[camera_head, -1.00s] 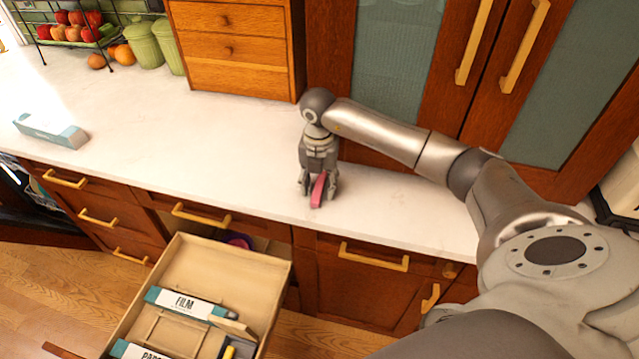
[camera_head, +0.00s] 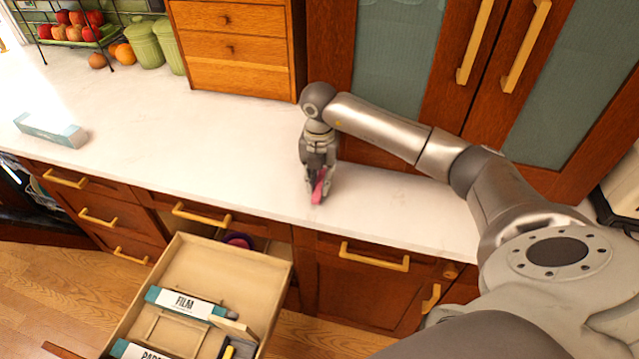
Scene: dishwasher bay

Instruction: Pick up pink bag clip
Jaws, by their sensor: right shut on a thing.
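The pink bag clip (camera_head: 319,190) is at the front part of the white countertop, right of the open drawer. My right gripper (camera_head: 315,188) reaches down over it and is shut on it. The gripper's fingers hide part of the clip, and its lower end shows below them. I cannot tell whether the clip still touches the counter. My left gripper is not in view.
An open drawer (camera_head: 192,245) with boxes juts out below the counter. A pale box (camera_head: 50,130) lies on the counter at left. A wooden drawer unit (camera_head: 235,50) and green canisters (camera_head: 146,45) stand at the back. The counter's (camera_head: 215,140) middle is clear.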

